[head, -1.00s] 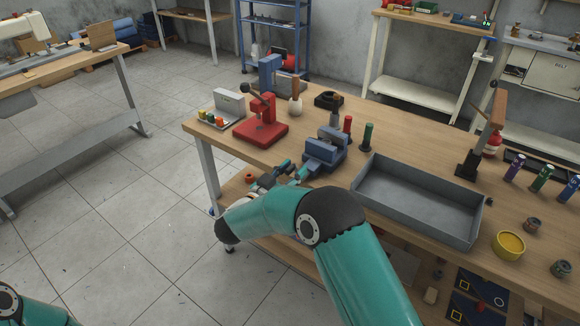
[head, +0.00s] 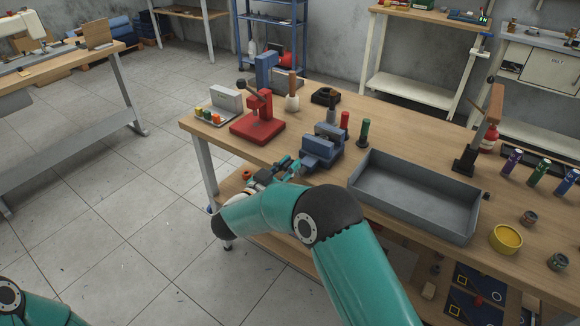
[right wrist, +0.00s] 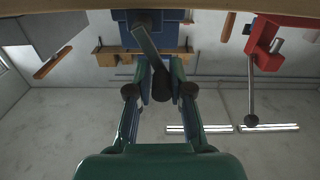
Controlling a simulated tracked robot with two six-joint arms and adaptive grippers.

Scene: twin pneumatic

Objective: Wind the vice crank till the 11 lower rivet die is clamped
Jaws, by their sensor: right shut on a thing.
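The blue vice (head: 318,152) stands at the table's near edge, left of the grey tray. An upright grey piece (head: 331,114), which looks like the lower rivet die, stands at its jaws; whether it is gripped I cannot tell. My right gripper (head: 288,164) is at the vice's near left side, just off the table edge. In the right wrist view the vice (right wrist: 125,30) is at the top, with the grey crank arm (right wrist: 146,42) slanting down from it. There the gripper (right wrist: 160,78) is shut on the crank's dark handle (right wrist: 160,88). My left gripper is out of view.
A red press (head: 259,122) stands left of the vice, beside a small rack (head: 224,100). The large grey tray (head: 412,200) is empty. Clear floor lies to the left.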

